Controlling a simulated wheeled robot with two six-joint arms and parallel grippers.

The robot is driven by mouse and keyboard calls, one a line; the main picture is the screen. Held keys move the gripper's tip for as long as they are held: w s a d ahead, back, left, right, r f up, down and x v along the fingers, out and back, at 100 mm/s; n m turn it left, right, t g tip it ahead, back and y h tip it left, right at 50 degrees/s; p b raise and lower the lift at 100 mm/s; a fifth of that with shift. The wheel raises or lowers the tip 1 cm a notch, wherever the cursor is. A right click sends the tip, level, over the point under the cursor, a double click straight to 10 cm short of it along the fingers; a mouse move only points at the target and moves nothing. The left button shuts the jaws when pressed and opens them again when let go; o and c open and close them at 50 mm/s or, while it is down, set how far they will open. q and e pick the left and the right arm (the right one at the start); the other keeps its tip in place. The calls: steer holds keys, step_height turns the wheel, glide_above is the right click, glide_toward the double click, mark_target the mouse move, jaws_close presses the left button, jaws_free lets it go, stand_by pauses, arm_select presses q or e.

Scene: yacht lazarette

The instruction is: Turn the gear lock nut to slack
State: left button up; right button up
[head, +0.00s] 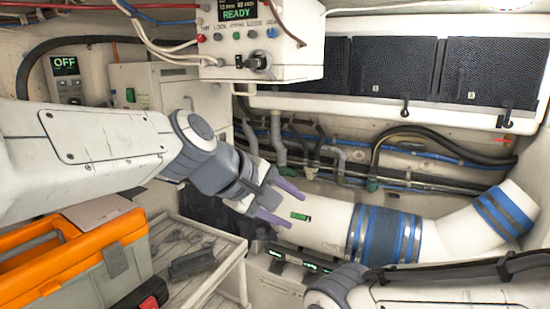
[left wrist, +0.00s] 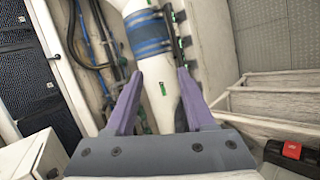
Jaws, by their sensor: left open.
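I cannot make out a part that is clearly the gear lock nut in either view. My left gripper (head: 296,212) is open, its purple fingers spread, in front of the left part of a thick white pipe (head: 332,222). In the left wrist view the open fingers (left wrist: 161,75) show nothing held between them, with the white pipe (left wrist: 158,105) beyond. A small green label (head: 300,217) on the pipe shows just right of the fingertips and also in the left wrist view (left wrist: 163,89). Contact with the pipe cannot be told. My right gripper is not in view.
A blue sleeve with metal bands (head: 385,236) wraps the pipe. A control box reading READY (head: 262,40) hangs above. An orange and grey toolbox (head: 75,265) and a slatted shelf (head: 215,265) stand at lower left. Hoses (head: 400,140) line the back wall.

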arm_select(q)
steer(key=s+a+f+m+g+y+b, duration=0.1)
steer(key=s+a+f+m+g+y, duration=0.2)
steer(key=s+f+m, duration=0.5)
steer(key=s+a+f+m+g+y+b, duration=0.1)
steer(key=s+a+f+m+g+y, duration=0.2)
steer(key=s+f+m, duration=0.5)
steer(key=s+a+f, duration=0.1)
steer(key=s+f, duration=0.4)
steer(key=f, duration=0.2)
steer(key=shift+s+f+y+b, duration=0.2)
steer(key=shift+s+y+b, duration=0.1)
steer(key=shift+s, duration=0.1)
